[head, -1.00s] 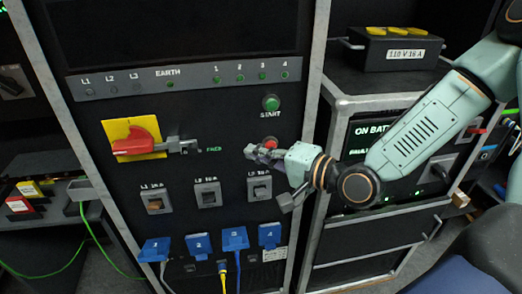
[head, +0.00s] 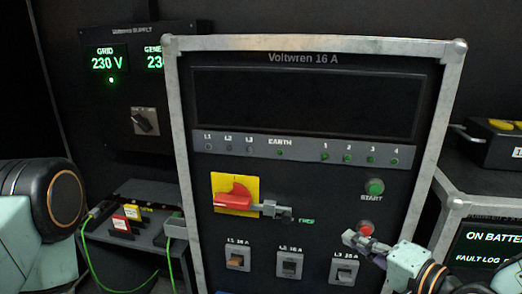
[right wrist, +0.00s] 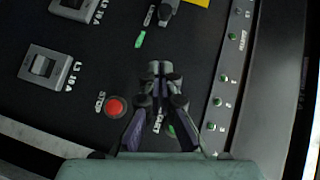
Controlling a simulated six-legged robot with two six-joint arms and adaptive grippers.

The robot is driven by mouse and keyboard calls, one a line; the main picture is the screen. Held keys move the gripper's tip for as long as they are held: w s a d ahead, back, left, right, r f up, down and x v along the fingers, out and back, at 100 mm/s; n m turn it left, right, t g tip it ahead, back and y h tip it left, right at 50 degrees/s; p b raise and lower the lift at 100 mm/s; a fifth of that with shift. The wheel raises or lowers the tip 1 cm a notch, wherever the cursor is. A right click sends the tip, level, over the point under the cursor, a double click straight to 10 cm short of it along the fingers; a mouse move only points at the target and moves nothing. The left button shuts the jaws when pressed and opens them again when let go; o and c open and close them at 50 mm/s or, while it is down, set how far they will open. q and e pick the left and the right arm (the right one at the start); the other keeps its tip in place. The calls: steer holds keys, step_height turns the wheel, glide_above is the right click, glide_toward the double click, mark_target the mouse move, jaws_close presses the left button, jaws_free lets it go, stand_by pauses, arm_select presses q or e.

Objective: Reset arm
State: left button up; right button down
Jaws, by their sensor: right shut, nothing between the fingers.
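My right gripper (head: 352,238) is shut and empty in front of the black Voltwren 16 A cabinet, just below the red STOP button (head: 367,228). The green START button (head: 375,187) sits above it. In the right wrist view the closed fingers (right wrist: 160,68) point along the panel face, with the STOP button (right wrist: 115,106) to their left. The fingers partly cover the START button there. I cannot tell whether they touch the panel. Part of my left arm shows at the left edge of the head view; its gripper is out of view.
The cabinet's metal frame (head: 182,130) surrounds the panel. A red rotary switch (head: 233,198) on a yellow plate and the L1 (head: 238,258), L2 (head: 289,264) and L3 (head: 344,270) switches are nearby.

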steer(key=s+f+n+g+h+b, duration=0.35)
steer(key=s+f, duration=0.25)
steer(key=f, duration=0.7)
steer(key=s+f+n+g+h+b, duration=0.2)
steer(key=s+f+g+b, duration=0.3)
steer(key=f, duration=0.8)
arm_select(q)
step_height(320, 180, down, 18)
steer(key=b, duration=1)
steer(key=shift+f, duration=0.2)
arm_select(e)
steer(key=s+f+n+g+h, duration=0.2)
steer(key=s+f+n+g, duration=0.2)
steer(key=s+f, duration=1.4)
step_height(320, 180, down, 2)
steer(key=shift+s+g, duration=0.25)
steer(key=shift+g, duration=0.6)
steer(key=shift+w, duration=0.1)
